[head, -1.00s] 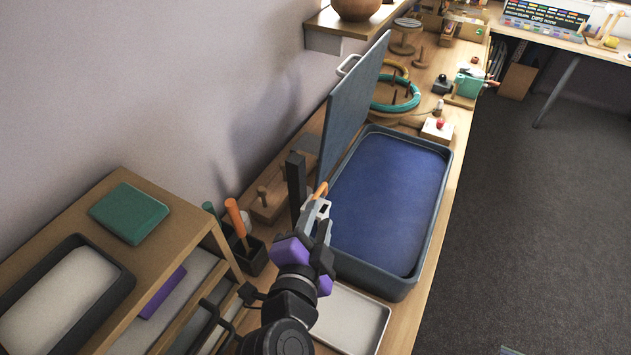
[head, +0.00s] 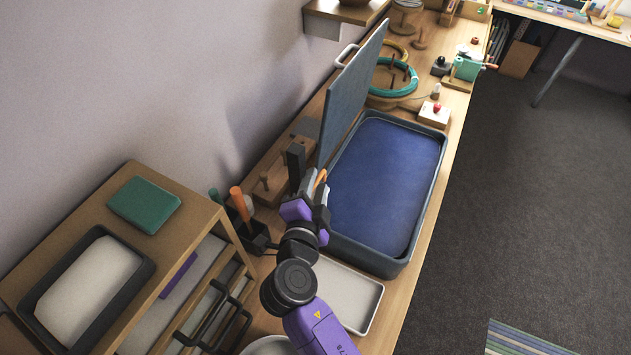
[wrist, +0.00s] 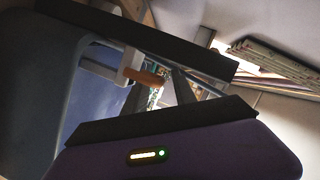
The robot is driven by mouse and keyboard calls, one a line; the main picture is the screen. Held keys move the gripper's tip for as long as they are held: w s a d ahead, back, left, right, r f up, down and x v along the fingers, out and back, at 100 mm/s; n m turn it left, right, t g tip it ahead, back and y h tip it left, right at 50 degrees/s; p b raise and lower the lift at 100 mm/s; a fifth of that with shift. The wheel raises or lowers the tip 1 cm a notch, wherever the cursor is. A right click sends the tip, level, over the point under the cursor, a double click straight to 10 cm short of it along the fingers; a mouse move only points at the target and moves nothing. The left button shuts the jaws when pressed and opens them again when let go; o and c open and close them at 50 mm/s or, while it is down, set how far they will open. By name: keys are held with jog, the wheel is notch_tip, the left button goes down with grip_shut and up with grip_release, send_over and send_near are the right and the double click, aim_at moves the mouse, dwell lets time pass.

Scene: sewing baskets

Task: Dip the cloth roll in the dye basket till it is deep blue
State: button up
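The dye basket is a dark grey-blue tub (head: 441,165) with a flat deep-blue surface (head: 385,185) inside. Its blue-grey lid (head: 352,95) stands raised along the left side. My gripper (head: 321,186) is at the tub's left edge, beside a small orange grip (head: 321,177). In the wrist view the fingers stand apart, and this orange grip (wrist: 143,77) on a pale bracket (wrist: 104,64) shows between them. Whether the gripper touches it I cannot tell. I cannot make out a cloth roll in either view.
A dark upright post (head: 296,166) stands close left of my gripper. A pale tray (head: 349,294) lies in front of the tub. A wooden shelf unit (head: 88,207) is at left. Coiled hoops (head: 400,88) and a red-knobbed block (head: 434,114) sit behind the tub.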

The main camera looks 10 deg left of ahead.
jog(key=shift+c, duration=0.4)
grip_shut()
jog(key=shift+a+r, duration=0.1)
jog(key=shift+a, duration=0.15)
dwell(0.9)
